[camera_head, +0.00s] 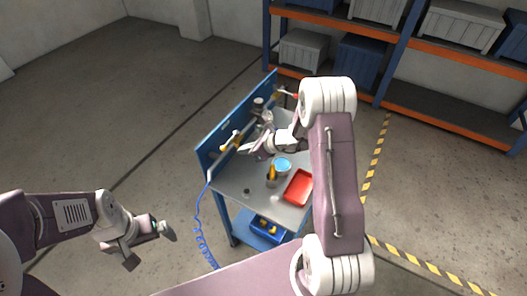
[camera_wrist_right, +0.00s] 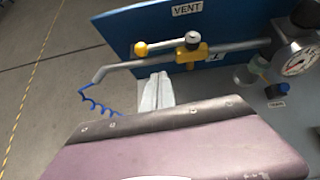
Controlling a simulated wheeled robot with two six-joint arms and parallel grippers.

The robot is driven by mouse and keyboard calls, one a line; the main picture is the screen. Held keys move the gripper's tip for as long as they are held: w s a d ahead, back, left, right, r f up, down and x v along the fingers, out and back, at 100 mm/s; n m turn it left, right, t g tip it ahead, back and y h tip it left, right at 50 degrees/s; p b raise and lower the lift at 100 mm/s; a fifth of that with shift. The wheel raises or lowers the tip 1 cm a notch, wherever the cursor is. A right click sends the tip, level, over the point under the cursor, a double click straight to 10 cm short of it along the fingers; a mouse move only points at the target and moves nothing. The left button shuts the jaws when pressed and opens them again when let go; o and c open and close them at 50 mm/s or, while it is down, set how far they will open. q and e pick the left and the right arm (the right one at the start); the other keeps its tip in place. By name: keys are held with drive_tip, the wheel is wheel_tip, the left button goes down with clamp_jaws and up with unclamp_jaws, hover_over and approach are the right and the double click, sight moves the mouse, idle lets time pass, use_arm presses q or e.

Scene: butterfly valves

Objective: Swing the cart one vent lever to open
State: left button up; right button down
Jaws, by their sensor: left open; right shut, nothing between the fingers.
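The vent lever (camera_wrist_right: 166,43) is a grey bar with a yellow tip at the left and a pale knob over its yellow valve body (camera_wrist_right: 190,56). It lies nearly along the grey pipe (camera_wrist_right: 118,67), below the VENT label (camera_wrist_right: 187,8). In the head view the lever (camera_head: 232,140) is small, by the blue back panel of the cart (camera_head: 228,180). My right gripper (camera_wrist_right: 157,90) is shut and empty, just below the pipe, left of the valve body; contact cannot be told. It also shows in the head view (camera_head: 256,153). My left gripper (camera_head: 149,248) is open and empty, left of the cart.
A pressure gauge (camera_wrist_right: 298,62) stands right of the valve. A blue coiled hose (camera_head: 203,235) hangs at the left. Shelves (camera_head: 430,112) stand behind; floor at left is free.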

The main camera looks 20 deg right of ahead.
drive_tip(key=shift+a+v, duration=0.3)
drive_tip(key=shift+v, duration=4.65)
drive_tip(key=a+n+g+y+b, duration=0.1)
drive_tip(key=a+n+b, duration=0.2)
drive_tip(key=a, duration=0.4)
drive_tip(key=s+a+f+n+g+h+b, duration=0.1)
drive_tip(key=s+a+n+g, duration=0.15)
drive_tip(key=s+n, duration=0.2)
drive_tip(key=s+a+f+n+g+b, duration=0.2)
drive_tip(key=s+a+n, duration=0.1)
drive_tip(key=s, duration=0.3)
drive_tip(key=s+d+f+n+h, duration=0.4)
drive_tip(key=s+d+n+h, duration=0.2)
drive_tip(key=n, duration=1.1)
drive_tip(key=s+d+g, duration=0.1)
drive_tip(key=s+d, duration=0.1)
drive_tip(key=d, duration=0.1)
drive_tip(key=shift+d+f+h, duration=0.2)
drive_tip(key=shift+f+h, duration=0.1)
